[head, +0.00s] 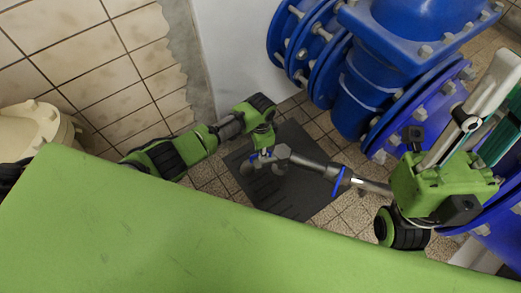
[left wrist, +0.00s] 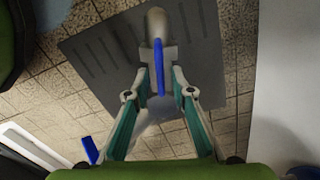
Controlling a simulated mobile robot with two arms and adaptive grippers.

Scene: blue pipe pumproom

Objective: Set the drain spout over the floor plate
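The drain spout (head: 313,165) is a grey metal pipe with a blue ring near its right part. Its left end carries a joint and a blue curved piece, over the dark floor plate (head: 295,198). The blue piece (left wrist: 160,68) and the dark plate (left wrist: 205,55) also show in the left wrist view. My left gripper (head: 265,153) is at the spout's left end.
Large blue flanged pipes (head: 365,80) with bolts fill the upper right, close to my right arm. A white wall or column (head: 237,45) stands behind my left arm. Tiled wall (head: 95,60) is at the left, beside a cream round object (head: 35,132). Small floor tiles surround the plate.

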